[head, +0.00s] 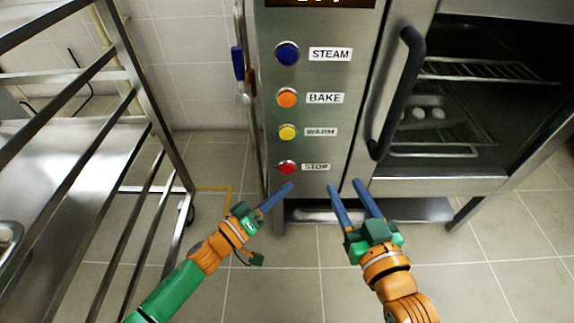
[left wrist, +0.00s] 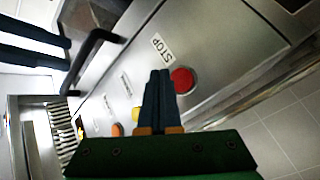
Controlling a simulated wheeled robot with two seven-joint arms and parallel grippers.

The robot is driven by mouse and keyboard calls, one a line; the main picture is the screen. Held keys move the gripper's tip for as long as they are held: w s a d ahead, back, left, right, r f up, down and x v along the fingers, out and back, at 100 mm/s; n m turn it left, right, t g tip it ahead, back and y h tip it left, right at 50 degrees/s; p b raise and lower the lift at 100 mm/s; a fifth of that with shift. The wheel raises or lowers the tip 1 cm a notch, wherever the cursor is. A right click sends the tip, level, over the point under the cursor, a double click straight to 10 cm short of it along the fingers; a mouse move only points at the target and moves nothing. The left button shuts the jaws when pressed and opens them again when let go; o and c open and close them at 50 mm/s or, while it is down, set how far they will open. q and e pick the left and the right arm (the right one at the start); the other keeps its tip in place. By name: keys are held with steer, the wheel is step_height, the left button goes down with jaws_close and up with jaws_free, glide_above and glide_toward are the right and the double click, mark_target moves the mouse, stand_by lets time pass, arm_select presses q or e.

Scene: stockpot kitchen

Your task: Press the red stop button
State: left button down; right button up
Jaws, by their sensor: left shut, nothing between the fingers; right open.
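The red stop button (head: 287,168) is the lowest of the round buttons on the steel oven panel, beside a label reading STOP. It also shows in the left wrist view (left wrist: 183,80), just right of my fingertips. My left gripper (head: 289,187) is shut and empty, with its blue fingertips just below the red button in the head view. I cannot tell whether they touch the panel. My right gripper (head: 345,187) is open and empty, its two fingers apart near the lower edge of the oven front.
Above are the yellow WARM button (head: 288,132), orange BAKE button (head: 287,98) and blue STEAM button (head: 287,54). A black door handle (head: 397,92) projects right of the panel. A steel rack (head: 150,120) stands at left. The tiled floor between is mostly clear.

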arm_select(q)
steer(key=s+p, duration=0.1)
steer(key=s, duration=0.1)
steer(key=shift+s, duration=0.3)
stand_by(0.5)
